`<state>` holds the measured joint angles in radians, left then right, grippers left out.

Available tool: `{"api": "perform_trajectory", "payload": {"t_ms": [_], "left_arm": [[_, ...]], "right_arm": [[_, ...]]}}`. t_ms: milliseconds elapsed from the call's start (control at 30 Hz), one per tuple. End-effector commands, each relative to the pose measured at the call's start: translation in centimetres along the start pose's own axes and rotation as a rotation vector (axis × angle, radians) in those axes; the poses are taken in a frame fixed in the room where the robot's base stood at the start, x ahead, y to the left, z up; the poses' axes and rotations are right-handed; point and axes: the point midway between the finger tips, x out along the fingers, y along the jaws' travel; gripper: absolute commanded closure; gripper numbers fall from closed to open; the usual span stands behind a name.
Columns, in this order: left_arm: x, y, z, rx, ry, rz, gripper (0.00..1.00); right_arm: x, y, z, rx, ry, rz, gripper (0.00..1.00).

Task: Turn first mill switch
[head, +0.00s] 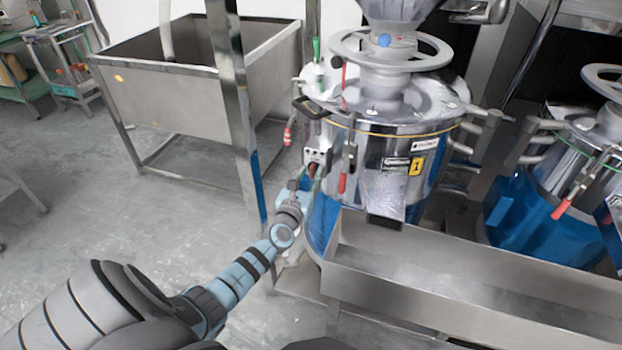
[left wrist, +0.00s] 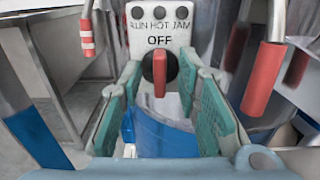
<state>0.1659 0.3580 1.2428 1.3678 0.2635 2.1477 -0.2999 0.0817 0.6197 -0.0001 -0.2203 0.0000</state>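The first mill (head: 395,150) is a shiny steel drum with a yellow "1" label and a blue lower part. Its switch box (head: 316,150) is on the drum's left side. In the left wrist view the switch (left wrist: 160,75) is a red upright handle on a black round base, under the word "OFF". My left gripper (head: 303,180) is just below the switch box. In the left wrist view the left gripper (left wrist: 163,92) is open, its teal-padded fingers on either side below the switch, with a gap to the handle. I cannot tell the exact depth. My right gripper is not in view.
Red-handled levers (left wrist: 265,78) hang close by on the right. A steel trough (head: 440,275) runs below the mill. A second mill (head: 560,190) stands at the right, and a steel bin (head: 165,95) on legs at the left.

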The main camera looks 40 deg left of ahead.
Motion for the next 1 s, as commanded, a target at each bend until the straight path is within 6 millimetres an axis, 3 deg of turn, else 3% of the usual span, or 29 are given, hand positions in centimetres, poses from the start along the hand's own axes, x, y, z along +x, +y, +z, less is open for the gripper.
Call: {"api": "perform_trajectory", "payload": {"t_ms": [133, 300, 333, 733, 1000], "left_arm": [[-0.02, -0.03, 0.04, 0.001, 0.0, -0.001, 0.72], [-0.04, -0.06, 0.02, 0.001, 0.0, -0.001, 0.99], [-0.04, -0.06, 0.02, 0.001, 0.0, -0.001, 1.0], [-0.03, -0.23, 0.0, 0.033, 0.001, -0.004, 1.0], [-0.07, -0.16, 0.02, 0.17, 0.002, -0.002, 1.0]], "right_arm": [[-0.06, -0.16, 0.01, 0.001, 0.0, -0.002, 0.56], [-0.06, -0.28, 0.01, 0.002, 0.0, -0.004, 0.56], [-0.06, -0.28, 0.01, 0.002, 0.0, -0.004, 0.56], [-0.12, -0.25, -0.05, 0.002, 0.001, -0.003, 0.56], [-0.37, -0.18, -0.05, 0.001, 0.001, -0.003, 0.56]]}}
